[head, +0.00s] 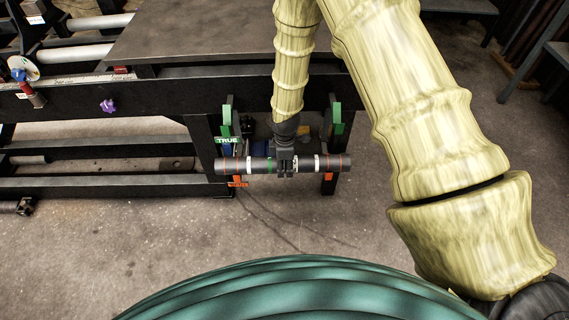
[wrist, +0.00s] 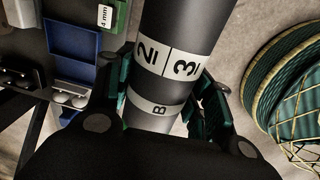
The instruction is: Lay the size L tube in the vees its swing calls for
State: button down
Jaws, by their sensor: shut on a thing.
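A dark grey tube (head: 258,164) with white, green and orange bands lies level across my gripper (head: 285,163) in the head view. My gripper is shut on it near its middle. In the wrist view the tube (wrist: 178,20) runs between my fingers (wrist: 165,105), with white labels reading 2, 3 and B; no L is readable. Green upper vee pieces (head: 227,116) and (head: 337,116) stand behind the tube, left and right. A green sign reads TRUE (head: 227,140). An orange lower piece (head: 237,184) shows below the tube's left part; its lettering is unclear. Whether the tube touches any vee cannot be told.
The dark bench frame (head: 120,82) with shafts fills the left and back. A blue box (wrist: 75,45), a 4 mm label (wrist: 105,17) and shiny balls (wrist: 70,99) show at left in the wrist view. Bare floor (head: 130,240) lies in front.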

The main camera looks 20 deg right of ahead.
jog(key=c, duration=0.5)
grip_release()
jog(key=shift+r, duration=0.1)
jog(key=r, duration=1.2)
jog(key=shift+s+a, duration=0.1)
jog(key=shift+s, duration=0.2)
jog(key=shift+a+f, duration=0.1)
